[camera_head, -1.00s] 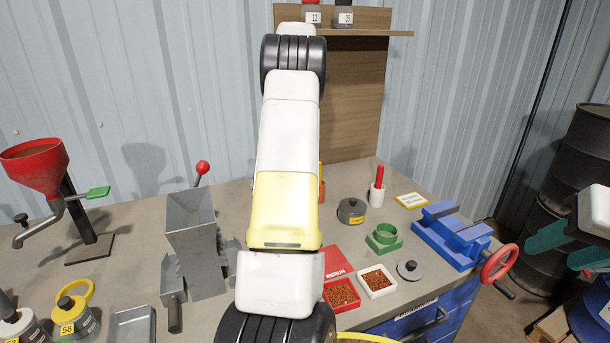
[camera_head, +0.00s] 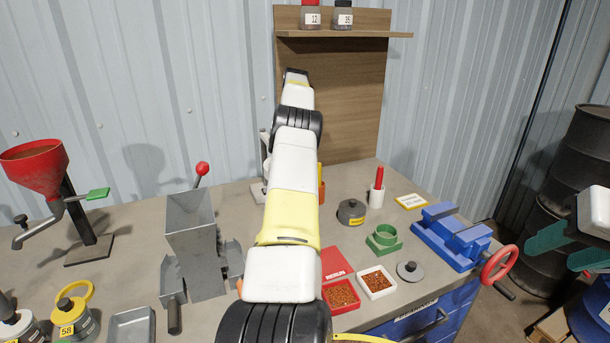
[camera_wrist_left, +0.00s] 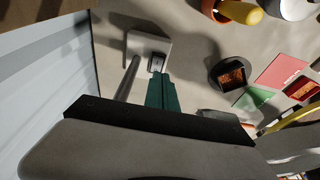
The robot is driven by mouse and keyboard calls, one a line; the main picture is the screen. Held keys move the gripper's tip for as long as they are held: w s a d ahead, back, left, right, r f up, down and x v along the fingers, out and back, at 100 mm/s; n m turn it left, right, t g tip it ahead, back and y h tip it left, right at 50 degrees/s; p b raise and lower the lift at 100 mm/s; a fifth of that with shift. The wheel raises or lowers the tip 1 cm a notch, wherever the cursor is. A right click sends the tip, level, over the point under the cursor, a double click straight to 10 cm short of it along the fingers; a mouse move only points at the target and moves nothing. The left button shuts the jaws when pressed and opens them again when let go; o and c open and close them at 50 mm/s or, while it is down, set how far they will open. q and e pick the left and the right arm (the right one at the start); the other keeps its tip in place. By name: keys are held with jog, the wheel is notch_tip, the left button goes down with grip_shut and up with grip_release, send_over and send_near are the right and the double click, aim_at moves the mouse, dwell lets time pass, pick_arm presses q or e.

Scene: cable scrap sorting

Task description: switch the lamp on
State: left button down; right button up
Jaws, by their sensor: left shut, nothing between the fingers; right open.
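In the left wrist view the lamp's pale base (camera_wrist_left: 150,44) lies on the bench, with a small dark rocker switch (camera_wrist_left: 157,62) at its edge and a grey post (camera_wrist_left: 127,78) beside it. My left gripper (camera_wrist_left: 160,76) is shut and empty, its green fingertips close below the switch; I cannot tell whether they touch it. In the head view my left arm hides most of the lamp; a bit of its pale base (camera_head: 257,191) shows left of the arm. My right gripper (camera_head: 566,247) is open and empty at the right edge, away from the lamp.
A grey hopper machine (camera_head: 190,228) with a red-knobbed lever stands left of my left arm. A wooden shelf (camera_head: 345,34) rises behind.

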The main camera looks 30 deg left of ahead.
pick_arm(q)
jog(key=shift+f, duration=0.15)
jog(key=x, duration=0.9)
jog(key=shift+f, duration=0.35)
jog(key=shift+f+g, duration=0.3)
jog(key=shift+f, duration=0.15)
jog(key=shift+w+y, duration=0.15)
jog(key=shift+y, duration=0.15)
jog(key=shift+r, duration=0.85)
